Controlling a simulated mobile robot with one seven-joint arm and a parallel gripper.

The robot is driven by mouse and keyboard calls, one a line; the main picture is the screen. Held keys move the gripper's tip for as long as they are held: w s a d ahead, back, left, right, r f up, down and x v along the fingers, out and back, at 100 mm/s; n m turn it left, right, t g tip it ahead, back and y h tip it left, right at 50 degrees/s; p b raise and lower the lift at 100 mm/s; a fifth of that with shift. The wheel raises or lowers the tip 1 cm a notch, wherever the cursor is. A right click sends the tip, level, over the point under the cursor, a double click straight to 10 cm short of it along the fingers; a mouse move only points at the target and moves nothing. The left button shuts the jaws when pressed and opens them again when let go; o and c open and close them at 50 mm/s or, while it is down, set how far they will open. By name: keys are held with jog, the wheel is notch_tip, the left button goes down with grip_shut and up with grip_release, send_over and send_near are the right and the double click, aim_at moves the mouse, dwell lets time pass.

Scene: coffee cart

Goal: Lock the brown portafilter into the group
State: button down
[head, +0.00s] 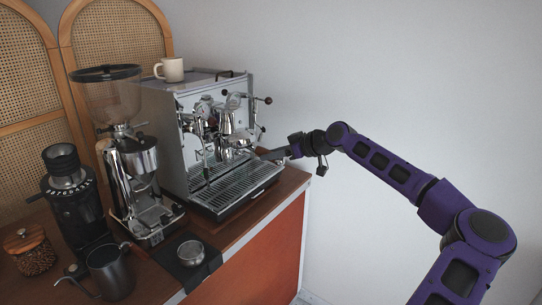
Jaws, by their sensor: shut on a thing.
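The espresso machine (176,140) stands on the cart, its chrome group (236,125) on the front face above the drip tray (238,190). My gripper (274,155) reaches in from the right, low beside the group and just above the right end of the drip tray. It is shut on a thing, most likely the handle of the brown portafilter. The portafilter is too small and too covered by the gripper and group parts to make out. I cannot tell whether its head is in the group or below it.
A grinder (143,158) with a clear hopper stands left of the machine. A black grinder (73,203), a lidded jar (31,252), a steel pitcher (110,272) and a metal cup (191,252) on a dark mat fill the front left. A mug (170,69) sits on top of the machine.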

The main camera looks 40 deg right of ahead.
jog(key=shift+r, duration=0.1)
jog(key=c, duration=0.6)
grip_release()
jog(key=shift+o, duration=0.8)
jog(key=v, duration=1.7)
jog(key=shift+s+b, duration=0.15)
jog(key=shift+b, duration=0.15)
jog(key=shift+d, duration=0.1)
